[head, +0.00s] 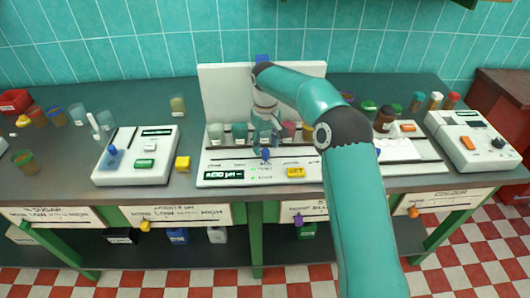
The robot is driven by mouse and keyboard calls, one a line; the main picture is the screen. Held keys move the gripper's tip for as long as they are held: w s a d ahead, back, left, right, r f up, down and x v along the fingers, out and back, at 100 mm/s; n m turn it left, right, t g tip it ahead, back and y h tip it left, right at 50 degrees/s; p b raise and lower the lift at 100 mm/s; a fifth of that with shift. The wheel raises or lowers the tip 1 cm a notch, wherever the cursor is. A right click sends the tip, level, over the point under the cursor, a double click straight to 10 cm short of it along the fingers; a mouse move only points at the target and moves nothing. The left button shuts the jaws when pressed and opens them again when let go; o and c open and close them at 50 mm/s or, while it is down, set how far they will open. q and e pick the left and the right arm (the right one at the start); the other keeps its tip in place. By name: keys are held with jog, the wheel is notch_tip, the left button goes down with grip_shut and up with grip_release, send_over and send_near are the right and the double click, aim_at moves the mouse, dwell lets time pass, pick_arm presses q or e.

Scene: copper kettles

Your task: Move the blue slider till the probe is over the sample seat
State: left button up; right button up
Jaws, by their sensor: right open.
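The white acid/pH station (213,180) stands mid-bench with a tall white back panel (225,85). A small blue piece (265,154) shows at the station's front, just below my right gripper. Another blue piece (262,58) sits at the panel's top edge, partly behind my arm. I cannot tell for sure which is the slider. My right gripper (265,138) points down, open, in front of the row of cups. It overlaps the cups, and I cannot tell whether it touches anything. The probe and sample seat cannot be made out; my arm covers part of the station. My left gripper is out of view.
Several coloured cups (240,130) stand along the station. A left device (155,165) has a blue knob (113,150), with a yellow block (182,163) beside it. A colour device (465,150) and bottles (384,119) stand right. Loose cups (56,115) crowd the left end.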

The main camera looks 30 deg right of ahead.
aim_at(265, 150)
jog(key=shift+f, duration=1.55)
jog(key=shift+w, duration=0.1)
grip_shut()
